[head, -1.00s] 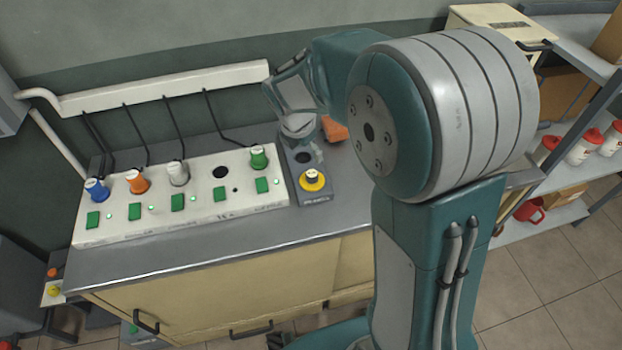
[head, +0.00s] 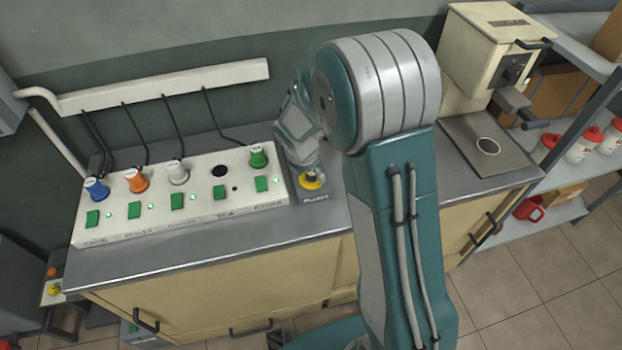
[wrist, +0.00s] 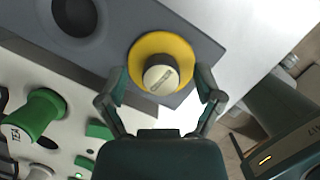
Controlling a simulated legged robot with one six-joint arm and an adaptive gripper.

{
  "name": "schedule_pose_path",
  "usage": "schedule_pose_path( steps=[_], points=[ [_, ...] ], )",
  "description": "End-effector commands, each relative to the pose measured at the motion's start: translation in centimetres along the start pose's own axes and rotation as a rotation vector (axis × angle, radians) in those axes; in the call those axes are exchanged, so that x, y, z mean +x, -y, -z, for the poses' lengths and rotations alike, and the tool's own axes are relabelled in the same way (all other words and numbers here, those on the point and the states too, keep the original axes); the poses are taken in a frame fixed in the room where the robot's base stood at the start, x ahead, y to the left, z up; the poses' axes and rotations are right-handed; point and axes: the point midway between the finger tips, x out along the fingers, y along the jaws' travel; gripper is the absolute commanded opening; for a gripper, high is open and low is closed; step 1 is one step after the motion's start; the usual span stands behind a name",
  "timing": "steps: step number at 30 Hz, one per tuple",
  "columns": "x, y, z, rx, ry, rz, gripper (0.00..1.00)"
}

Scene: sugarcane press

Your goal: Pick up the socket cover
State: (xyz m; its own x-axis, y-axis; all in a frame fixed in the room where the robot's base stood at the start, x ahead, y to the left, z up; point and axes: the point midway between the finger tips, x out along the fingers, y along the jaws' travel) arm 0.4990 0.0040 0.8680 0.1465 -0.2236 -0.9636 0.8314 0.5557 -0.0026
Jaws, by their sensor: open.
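The socket cover looks like a yellow disc with a cream, slotted knob (wrist: 160,78) on top. It sits on a small dark grey panel beside a dark round hole (wrist: 74,14). In the head view the yellow disc (head: 312,182) shows at the front of that panel, partly hidden by my gripper. My gripper (wrist: 161,84) is open, with one finger at each side of the disc in the wrist view. The knob lies between the fingers, and I cannot tell whether they touch the disc. In the head view my gripper (head: 304,165) is just above the panel.
Left of the panel stands a white socket box (head: 258,198) with coloured plugs, green switches, cables and one empty hole. A cream machine (head: 487,60) stands at the counter's right end. The bare counter front (head: 200,250) is clear. Shelves with bottles are at the right.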

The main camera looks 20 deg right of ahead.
Motion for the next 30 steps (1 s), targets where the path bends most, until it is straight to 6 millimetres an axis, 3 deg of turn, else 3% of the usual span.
schedule_pose_path(
  steps=[7,8,13,24,30],
  points=[
    [0.2,0.0,0.0,0.001,0.000,-0.001,0.84],
    [0.2,0.0,0.0,0.001,0.000,-0.001,0.76],
    [0.2,0.0,0.0,0.001,0.000,-0.001,0.00],
    [0.2,0.0,0.0,0.000,-0.001,0.000,0.00],
    [-1.2,-0.1,-0.5,0.001,0.002,-0.002,0.00]
  ],
)
